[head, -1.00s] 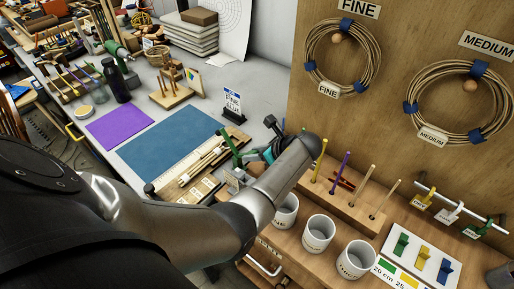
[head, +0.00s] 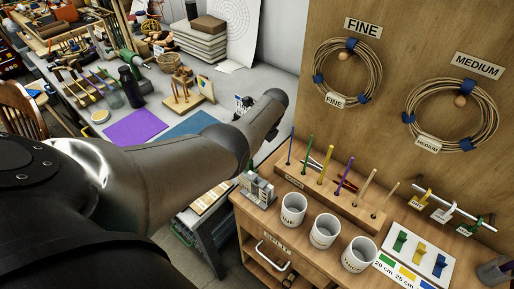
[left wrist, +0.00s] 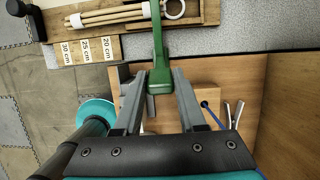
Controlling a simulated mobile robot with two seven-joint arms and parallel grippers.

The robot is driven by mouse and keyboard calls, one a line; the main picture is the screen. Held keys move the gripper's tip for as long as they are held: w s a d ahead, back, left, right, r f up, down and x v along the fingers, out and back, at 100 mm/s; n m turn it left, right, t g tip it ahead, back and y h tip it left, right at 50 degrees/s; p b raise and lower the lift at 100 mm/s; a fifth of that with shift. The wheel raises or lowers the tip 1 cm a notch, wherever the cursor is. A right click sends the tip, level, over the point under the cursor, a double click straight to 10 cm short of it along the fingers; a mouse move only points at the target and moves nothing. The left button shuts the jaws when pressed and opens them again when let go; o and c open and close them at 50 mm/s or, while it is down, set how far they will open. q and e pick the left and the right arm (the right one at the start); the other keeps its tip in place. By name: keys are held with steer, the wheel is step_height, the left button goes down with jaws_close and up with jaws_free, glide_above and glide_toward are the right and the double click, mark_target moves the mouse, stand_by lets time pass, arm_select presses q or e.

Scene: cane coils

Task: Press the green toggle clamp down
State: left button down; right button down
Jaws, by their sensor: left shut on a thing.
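The green toggle clamp's handle (left wrist: 157,62) shows in the left wrist view as a green bar running up from between my fingers. My left gripper (left wrist: 160,78) is shut on it, with one grey finger on each side. In the head view my left forearm hides the gripper and most of the handle. A grey metal fixture (head: 259,191) stands at the bench's left corner, below my arm's end. Whether the handle is fully down cannot be told. My right gripper is in neither view.
White cups (head: 324,231) stand right of the fixture, before a wooden block (head: 318,196) with upright coloured sticks. A board with coloured clips (head: 416,254) lies further right. Cane coils (head: 347,73) hang on the panel behind. Bundled canes (left wrist: 110,16) lie beyond the gripper.

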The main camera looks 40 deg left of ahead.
arm_select(q)
steer(key=shift+a+r, duration=0.15)
steer(key=shift+a, duration=0.6)
steer(key=shift+c, duration=2.4)
jaws_free()
steer(key=shift+d, duration=0.2)
